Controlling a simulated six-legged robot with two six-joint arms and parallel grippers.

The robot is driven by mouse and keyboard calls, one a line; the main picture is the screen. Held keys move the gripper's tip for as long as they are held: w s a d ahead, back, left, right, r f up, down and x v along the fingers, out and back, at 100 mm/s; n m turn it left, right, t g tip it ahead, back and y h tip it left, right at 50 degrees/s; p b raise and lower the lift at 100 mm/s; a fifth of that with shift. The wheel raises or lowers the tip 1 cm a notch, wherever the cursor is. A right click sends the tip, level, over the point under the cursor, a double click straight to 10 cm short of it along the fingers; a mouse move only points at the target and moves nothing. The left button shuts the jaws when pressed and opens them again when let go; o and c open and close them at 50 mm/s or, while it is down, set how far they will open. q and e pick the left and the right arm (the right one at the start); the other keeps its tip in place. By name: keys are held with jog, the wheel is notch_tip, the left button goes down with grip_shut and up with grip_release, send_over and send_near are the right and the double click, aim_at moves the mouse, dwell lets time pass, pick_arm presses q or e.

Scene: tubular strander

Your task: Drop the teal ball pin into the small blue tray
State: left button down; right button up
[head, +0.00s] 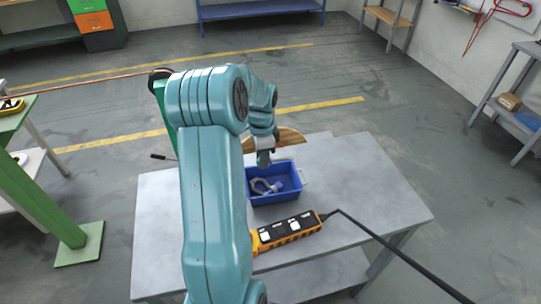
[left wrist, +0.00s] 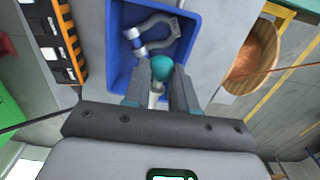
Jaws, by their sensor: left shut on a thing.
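The small blue tray (head: 293,192) stands on the grey table, and it also shows in the left wrist view (left wrist: 115,57). A grey shackle (head: 262,186) lies inside it, seen more clearly in the left wrist view (left wrist: 172,20). My left gripper (head: 264,160) is above the tray's far part. In the left wrist view my left gripper (left wrist: 160,82) is shut on the teal ball pin, whose round teal head (left wrist: 163,67) shows between the fingertips with a pale shank below. The pin appears over the tray, clear of the shackle. My right gripper is in neither view.
An orange and black control pendant (head: 287,232) with a black cable lies in front of the tray. A round wooden-looking piece (head: 290,138) is behind the tray. The grey table's right side (head: 365,195) is clear.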

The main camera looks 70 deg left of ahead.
pick_arm(q)
notch_tip(320, 180, down, 5)
jog(key=b, duration=0.3)
jog(key=shift+f, duration=0.2)
jog(key=shift+w, duration=0.1)
jog(key=c, duration=0.8)
grip_release()
jog(key=shift+r, duration=0.1)
notch_tip(320, 180, up, 16)
jog(key=shift+r+b, duration=0.15)
jog(key=shift+b, duration=0.2)
